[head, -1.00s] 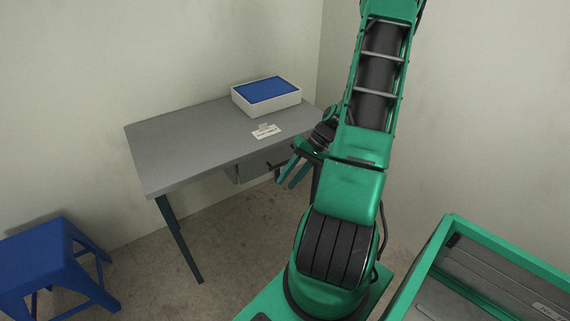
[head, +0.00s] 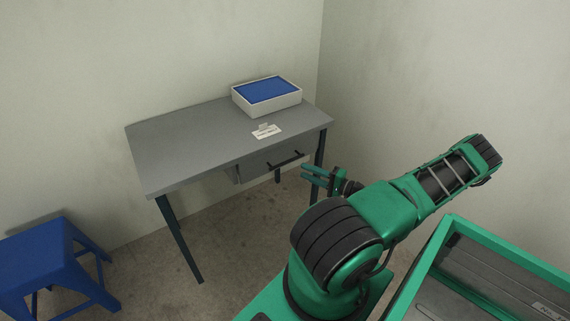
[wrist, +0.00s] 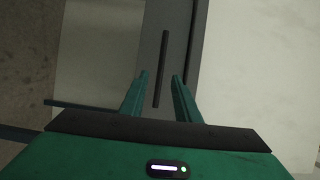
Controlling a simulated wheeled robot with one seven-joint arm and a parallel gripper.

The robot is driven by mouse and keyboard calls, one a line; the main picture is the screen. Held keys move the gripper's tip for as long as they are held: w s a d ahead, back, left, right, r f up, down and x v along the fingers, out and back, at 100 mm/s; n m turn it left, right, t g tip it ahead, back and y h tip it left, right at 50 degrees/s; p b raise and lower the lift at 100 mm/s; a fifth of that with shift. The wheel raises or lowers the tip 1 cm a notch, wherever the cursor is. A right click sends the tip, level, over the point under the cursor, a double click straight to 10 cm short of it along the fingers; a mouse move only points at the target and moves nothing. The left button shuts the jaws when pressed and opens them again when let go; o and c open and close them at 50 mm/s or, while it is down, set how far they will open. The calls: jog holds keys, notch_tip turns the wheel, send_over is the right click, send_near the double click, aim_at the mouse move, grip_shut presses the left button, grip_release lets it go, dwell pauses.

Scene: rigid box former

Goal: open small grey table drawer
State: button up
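The grey table (head: 180,145) stands against the wall in the head view. Its small grey drawer (head: 258,166) sits under the top, its front close to the table edge and apparently shut. A black bar handle (head: 286,160) crosses the drawer front. My gripper (head: 304,173) is to the right of and in front of the handle, apart from it. In the wrist view my gripper (wrist: 159,76) is open and empty, and the handle (wrist: 162,68) appears as a dark bar lined up between the fingers. The drawer front (wrist: 178,40) is behind it.
A white box with a blue top (head: 267,92) and a white label (head: 266,131) lie on the table. A blue stool (head: 45,250) stands at the left. A green-rimmed bin (head: 450,228) is at the lower right. Floor in front of the table is clear.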

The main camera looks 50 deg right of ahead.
aim_at(287, 162)
jog(key=shift+h, duration=0.3)
jog(key=w, duration=0.7)
jog(key=w+a, duration=0.1)
jog(key=w, duration=0.2)
jog(key=shift+w+a, duration=0.1)
jog(key=shift+w, duration=0.15)
jog(key=shift+c, duration=0.5)
